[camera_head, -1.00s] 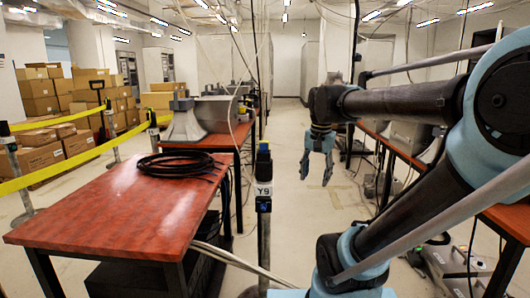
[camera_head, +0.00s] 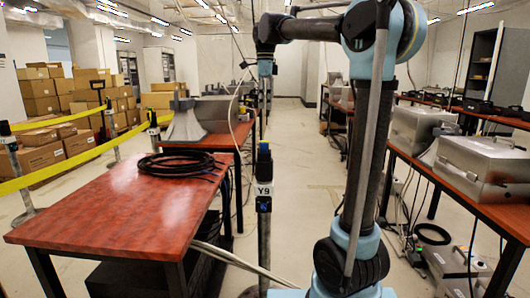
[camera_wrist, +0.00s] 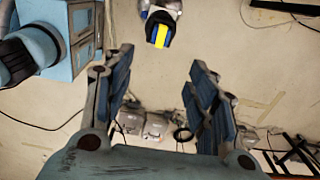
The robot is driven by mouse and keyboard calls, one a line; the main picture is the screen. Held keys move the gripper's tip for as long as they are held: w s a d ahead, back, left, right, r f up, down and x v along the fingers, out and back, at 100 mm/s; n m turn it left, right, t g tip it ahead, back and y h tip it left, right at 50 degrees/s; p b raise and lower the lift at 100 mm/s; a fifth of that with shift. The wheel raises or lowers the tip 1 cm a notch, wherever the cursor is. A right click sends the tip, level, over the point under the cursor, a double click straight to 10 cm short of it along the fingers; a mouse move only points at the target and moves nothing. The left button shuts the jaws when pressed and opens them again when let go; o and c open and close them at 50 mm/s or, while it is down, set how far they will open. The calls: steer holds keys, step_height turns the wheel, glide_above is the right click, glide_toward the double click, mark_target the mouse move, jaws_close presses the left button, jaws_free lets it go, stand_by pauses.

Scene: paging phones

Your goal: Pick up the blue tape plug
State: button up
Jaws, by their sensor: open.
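I cannot tell for sure which thing is the blue tape plug. A small dark blue piece with a yellow stripe (camera_wrist: 161,29) shows at the top centre of the wrist view, beyond my fingertips and apart from them. In the head view a dark post (camera_head: 264,185) with a "Y9" label stands right of the red table and has a dark blue top. My gripper (camera_head: 265,82) hangs high, above that post in the picture. In the wrist view my gripper (camera_wrist: 159,60) is open, with nothing between its fingers.
The red table (camera_head: 95,215) with a coiled black cable (camera_head: 180,163) is at the left. A table with metal cases (camera_head: 485,165) is at the right, and a black coil (camera_head: 432,234) lies low there. The aisle floor (camera_head: 305,180) is clear.

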mark_target(263, 142)
steer(key=f, duration=1.7)
steer(key=shift+w+a, duration=0.1)
steer(key=shift+a, duration=0.3)
steer(key=c, duration=1.1)
